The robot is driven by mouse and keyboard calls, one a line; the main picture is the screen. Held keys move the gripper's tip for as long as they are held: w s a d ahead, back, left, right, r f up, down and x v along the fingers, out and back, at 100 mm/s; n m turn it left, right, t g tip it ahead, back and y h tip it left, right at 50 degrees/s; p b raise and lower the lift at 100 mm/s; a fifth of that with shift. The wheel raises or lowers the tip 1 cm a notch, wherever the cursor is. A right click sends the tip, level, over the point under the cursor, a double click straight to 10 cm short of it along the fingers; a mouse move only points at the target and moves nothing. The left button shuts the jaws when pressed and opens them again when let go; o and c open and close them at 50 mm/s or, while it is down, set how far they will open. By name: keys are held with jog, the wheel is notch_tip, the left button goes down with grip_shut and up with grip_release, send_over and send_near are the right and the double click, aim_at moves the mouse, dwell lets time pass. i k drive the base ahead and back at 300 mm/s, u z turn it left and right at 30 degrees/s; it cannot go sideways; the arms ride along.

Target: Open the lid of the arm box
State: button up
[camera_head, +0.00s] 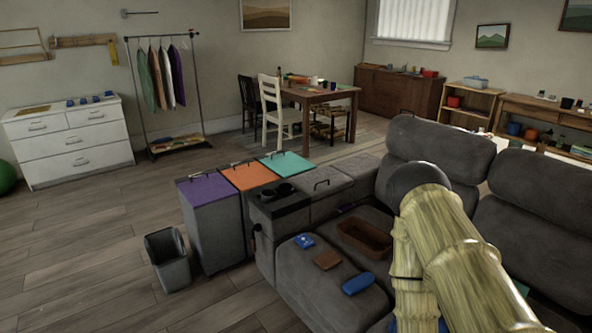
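The grey sofa's near-left arm carries a box-like section with a flat grey lid (318,189) and a dark handle on top. The lid looks shut and level, just behind a black cup-holder panel (281,196). Another flat grey section (356,167) adjoins it toward the backrest. My arm rises at the lower right in front of the sofa, apart in the picture from the lid. I cannot make out my gripper's fingers in this view. The inside of the box is hidden.
Bins with purple (206,188), orange (249,176) and teal (287,163) lids stand left of the sofa arm. A grey waste bin (168,261) stands nearby. A brown tray (364,238) and a blue item (358,284) lie on the seat. Floor at left is clear.

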aim_at(319, 179)
jog(key=u, duration=0.25)
jog(key=i, duration=2.75)
jog(key=z, duration=0.15)
